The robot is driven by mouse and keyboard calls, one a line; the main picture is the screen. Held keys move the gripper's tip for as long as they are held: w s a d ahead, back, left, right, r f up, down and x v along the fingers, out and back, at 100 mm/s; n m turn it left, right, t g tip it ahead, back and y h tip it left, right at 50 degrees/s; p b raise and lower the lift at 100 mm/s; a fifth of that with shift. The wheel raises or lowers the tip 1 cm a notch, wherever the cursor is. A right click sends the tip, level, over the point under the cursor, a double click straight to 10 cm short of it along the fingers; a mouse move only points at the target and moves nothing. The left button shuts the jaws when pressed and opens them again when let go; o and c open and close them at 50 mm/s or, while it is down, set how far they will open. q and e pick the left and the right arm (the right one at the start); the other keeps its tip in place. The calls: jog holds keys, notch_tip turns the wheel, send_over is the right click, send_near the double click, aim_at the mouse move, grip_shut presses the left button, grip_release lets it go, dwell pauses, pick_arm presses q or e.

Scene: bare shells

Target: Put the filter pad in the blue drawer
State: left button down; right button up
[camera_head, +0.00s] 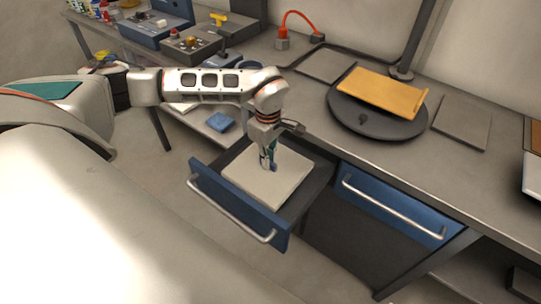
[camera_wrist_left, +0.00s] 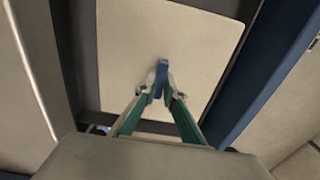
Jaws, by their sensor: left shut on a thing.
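The filter pad, a flat cream square (camera_head: 252,181), is inside the outline of the open blue drawer (camera_head: 245,207). It also fills the middle of the left wrist view (camera_wrist_left: 125,45). My left gripper (camera_head: 268,162) points down over the pad's middle. In the left wrist view its green-sided fingers (camera_wrist_left: 160,78) are closed on a small blue tab (camera_wrist_left: 161,68) that stands on the pad. I cannot tell whether the pad rests on the drawer floor or hangs just above it. My right gripper is in neither view.
A shut blue drawer (camera_head: 395,210) is right of the open one. The bench above holds a dark round turntable (camera_head: 350,119) with an orange tray (camera_head: 382,92), a grey plate (camera_head: 462,123) and a red cable (camera_head: 297,15). A blue pad (camera_head: 221,122) lies on the left.

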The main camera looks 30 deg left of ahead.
pick_arm(q)
jog(key=shift+w, duration=0.1)
jog(key=shift+f, duration=0.6)
jog(key=c, duration=2.1)
grip_release()
jog(key=shift+c, duration=0.2)
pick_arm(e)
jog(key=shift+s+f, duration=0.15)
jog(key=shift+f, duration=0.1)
